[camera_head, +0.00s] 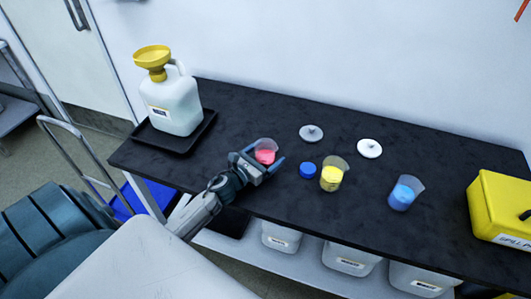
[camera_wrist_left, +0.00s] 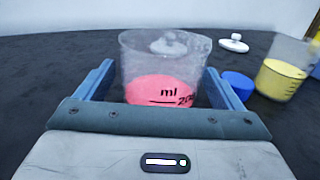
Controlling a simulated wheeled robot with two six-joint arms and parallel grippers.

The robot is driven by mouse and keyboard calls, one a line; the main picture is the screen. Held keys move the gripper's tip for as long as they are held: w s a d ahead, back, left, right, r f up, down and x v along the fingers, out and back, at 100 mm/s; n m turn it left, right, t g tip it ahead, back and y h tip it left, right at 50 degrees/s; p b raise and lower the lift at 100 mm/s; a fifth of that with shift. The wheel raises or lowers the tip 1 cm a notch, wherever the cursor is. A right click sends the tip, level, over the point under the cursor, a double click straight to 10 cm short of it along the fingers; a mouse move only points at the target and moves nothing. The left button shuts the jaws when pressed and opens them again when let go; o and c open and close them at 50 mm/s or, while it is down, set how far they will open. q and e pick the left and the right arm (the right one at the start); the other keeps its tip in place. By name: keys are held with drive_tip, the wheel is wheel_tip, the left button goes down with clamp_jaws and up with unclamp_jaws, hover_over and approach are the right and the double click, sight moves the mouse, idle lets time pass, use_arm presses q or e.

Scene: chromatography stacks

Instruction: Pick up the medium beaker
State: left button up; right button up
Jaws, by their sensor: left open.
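A clear beaker with pink liquid (camera_head: 265,152) stands on the black bench top. In the left wrist view the pink beaker (camera_wrist_left: 164,70) is upright, with "ml" and "200" marks facing me. My left gripper (camera_head: 264,159) is open, with its blue fingers on either side of this beaker. I cannot tell if they touch it. A beaker with yellow liquid (camera_head: 332,176) and a beaker with blue liquid (camera_head: 403,195) stand farther right. No label shows which one is the medium beaker. My right gripper is not in view.
A blue cap (camera_head: 308,171) lies between the pink and yellow beakers. Two white lids (camera_head: 311,132) (camera_head: 369,148) lie behind. A white jug with a yellow funnel (camera_head: 172,100) stands in a black tray (camera_head: 152,136) at left; a yellow spill box (camera_head: 497,205) is at right.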

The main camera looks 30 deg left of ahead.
use_arm(q)
drive_tip(key=shift+w+d, duration=0.1)
drive_tip(key=shift+w, duration=0.7)
drive_tip(key=shift+c, duration=0.2)
drive_tip(key=c, duration=1.1)
drive_tip(key=shift+c, duration=0.4)
drive_tip(key=shift+r, duration=0.15)
